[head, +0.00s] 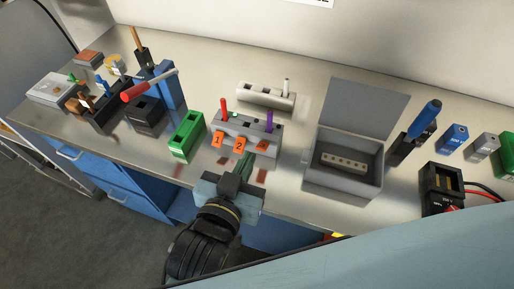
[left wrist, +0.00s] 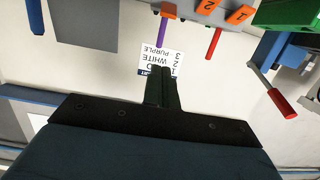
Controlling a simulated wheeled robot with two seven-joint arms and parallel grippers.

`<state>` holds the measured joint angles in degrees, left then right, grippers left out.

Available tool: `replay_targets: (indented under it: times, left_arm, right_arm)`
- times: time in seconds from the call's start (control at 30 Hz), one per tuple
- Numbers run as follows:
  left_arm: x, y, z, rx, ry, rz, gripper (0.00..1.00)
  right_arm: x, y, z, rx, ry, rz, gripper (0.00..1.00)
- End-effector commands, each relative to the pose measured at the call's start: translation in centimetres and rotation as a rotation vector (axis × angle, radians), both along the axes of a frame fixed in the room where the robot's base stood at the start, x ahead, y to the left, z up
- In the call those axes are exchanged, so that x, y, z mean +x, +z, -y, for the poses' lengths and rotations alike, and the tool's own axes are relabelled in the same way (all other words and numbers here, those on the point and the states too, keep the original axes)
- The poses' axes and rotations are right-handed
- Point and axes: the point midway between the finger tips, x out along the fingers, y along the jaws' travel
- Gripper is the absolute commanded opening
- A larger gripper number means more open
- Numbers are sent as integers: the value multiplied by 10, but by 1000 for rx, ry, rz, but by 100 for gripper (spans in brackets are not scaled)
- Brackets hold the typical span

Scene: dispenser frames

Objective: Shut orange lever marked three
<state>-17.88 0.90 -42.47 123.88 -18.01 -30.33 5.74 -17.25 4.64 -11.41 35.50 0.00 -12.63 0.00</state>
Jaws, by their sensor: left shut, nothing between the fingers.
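A grey dispenser (head: 245,128) stands mid-table with orange levers marked one (head: 218,140) and two (head: 239,146). The third orange lever (head: 262,147), at the right end, has no readable number; whether it is open or shut I cannot tell. A red stick (head: 223,108) and a purple stick (head: 268,120) stand in the dispenser. My left gripper (head: 245,161) is shut and empty, in front of the dispenser, near levers two and three. In the left wrist view, its closed fingers (left wrist: 162,88) overlap an upside-down label card (left wrist: 160,58). My right gripper is not in view.
A green box (head: 187,136) stands left of the dispenser. A grey open-lidded box (head: 343,180) stands to the right. A pale holder (head: 265,95) is behind. Blue and black stands (head: 168,95) with a red-handled lever are further left. The table's front edge is close.

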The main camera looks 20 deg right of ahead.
Motion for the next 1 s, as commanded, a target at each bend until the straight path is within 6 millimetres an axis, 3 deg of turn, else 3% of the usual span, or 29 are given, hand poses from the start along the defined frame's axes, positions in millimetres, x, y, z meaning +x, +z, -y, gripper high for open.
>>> replay_targets:
  times: [0.17,0.57,0.8,1.0]
  left_arm:
    - [14,-3,9,0,1,1,0]
    - [81,-19,54,-1,0,-1,0]
    - [68,-48,45,2,1,-5,0]
    - [64,-54,43,0,1,-2,0]
  right_arm:
    - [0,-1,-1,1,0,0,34]
    - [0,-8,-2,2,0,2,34]
    - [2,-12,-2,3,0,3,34]
    - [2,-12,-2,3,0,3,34]
